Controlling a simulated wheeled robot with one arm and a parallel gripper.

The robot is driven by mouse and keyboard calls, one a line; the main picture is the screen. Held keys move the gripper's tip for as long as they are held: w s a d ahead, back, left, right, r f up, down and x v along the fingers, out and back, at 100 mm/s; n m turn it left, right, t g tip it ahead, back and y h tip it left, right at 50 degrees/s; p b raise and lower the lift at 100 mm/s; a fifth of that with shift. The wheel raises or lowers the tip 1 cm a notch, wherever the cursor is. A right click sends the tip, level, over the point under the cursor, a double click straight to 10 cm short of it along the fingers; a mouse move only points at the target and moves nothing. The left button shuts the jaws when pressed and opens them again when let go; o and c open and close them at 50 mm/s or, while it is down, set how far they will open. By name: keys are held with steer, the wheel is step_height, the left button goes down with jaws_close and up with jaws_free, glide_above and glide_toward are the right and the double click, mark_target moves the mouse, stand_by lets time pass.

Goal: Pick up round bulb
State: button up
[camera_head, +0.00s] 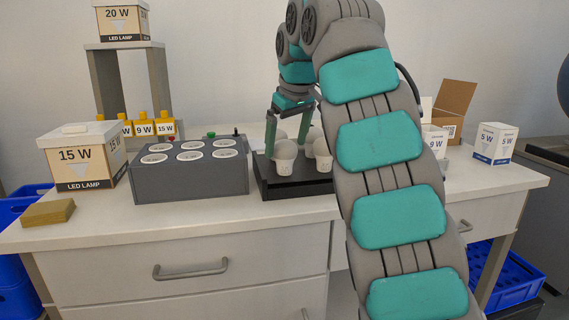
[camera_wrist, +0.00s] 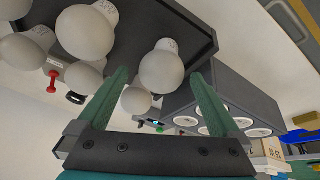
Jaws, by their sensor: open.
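Several white round bulbs stand on a black tray (camera_head: 290,188) on the bench. One round bulb (camera_head: 286,151) is at the tray's front left, and another (camera_head: 323,151) is to its right. My gripper (camera_head: 287,146) is open, pointing down over the tray's left part. In the wrist view the open fingers (camera_wrist: 160,74) have a round bulb (camera_wrist: 162,68) in the gap near their tips, with a second bulb (camera_wrist: 136,100) behind it. I cannot tell if a finger touches a bulb. My arm hides the tray's right side.
A dark grey box with several round sockets (camera_head: 190,180) stands left of the tray. A 15 W lamp box (camera_head: 84,160) and a sponge (camera_head: 48,213) are further left. A 5 W box (camera_head: 494,144) and an open carton (camera_head: 452,105) are at right.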

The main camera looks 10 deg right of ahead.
steer(key=shift+b+x, duration=0.35)
steer(key=shift+x, duration=1.4)
steer(key=shift+a, duration=0.1)
steer(key=c, duration=1.3)
